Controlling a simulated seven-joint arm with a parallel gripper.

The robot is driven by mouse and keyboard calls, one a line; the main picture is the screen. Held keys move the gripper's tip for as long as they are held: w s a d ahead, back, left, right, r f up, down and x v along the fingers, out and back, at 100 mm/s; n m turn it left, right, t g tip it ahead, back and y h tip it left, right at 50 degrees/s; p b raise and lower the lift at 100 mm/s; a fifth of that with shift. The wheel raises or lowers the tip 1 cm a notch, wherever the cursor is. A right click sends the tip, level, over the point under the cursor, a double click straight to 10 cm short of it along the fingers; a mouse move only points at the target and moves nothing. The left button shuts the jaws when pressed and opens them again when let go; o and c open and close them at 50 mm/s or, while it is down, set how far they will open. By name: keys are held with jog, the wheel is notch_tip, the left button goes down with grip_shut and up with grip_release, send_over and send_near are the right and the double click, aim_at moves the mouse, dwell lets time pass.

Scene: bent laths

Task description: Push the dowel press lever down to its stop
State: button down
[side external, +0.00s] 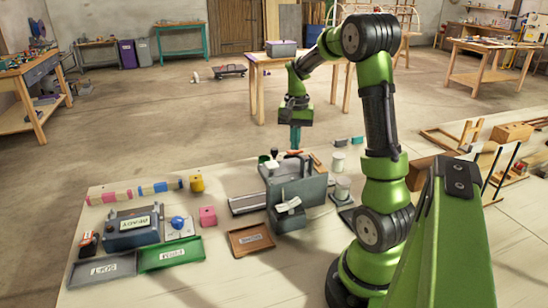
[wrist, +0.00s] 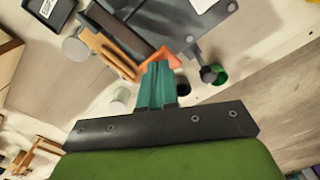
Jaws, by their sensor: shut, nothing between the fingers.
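The grey dowel press (side external: 302,190), with upright grey plates, stands on the bench at the middle of the side view. Its grey plates (wrist: 187,22) show at the top of the wrist view. A dark-knobbed part (side external: 274,153) rises at its back; a similar black knob (wrist: 208,75) shows in the wrist view. I cannot tell for sure that this is the lever. My gripper (side external: 295,146) has teal fingers pointing down, above and behind the press. In the wrist view my gripper (wrist: 157,72) is shut and empty, left of the black knob. Contact below the fingertips is unclear.
An orange piece (wrist: 160,58) lies near the fingertips in the wrist view. White cylinders (side external: 338,162) stand right of the press. A brown tray (side external: 250,240), a green tray (side external: 170,255) and a blue-grey box (side external: 132,228) lie to the left. Wooden frames (side external: 498,165) stand at right.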

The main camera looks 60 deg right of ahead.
notch_tip(320, 180, up, 9)
dwell(0.9)
jog(key=s+a+n+t+y, duration=0.2)
jog(key=s+a+n+t, duration=0.2)
jog(key=a, duration=2.7)
jog(key=n+t, duration=0.3)
jog(key=n, duration=0.4)
jog(key=shift+s+a, duration=0.15)
jog(key=shift+s, duration=0.05)
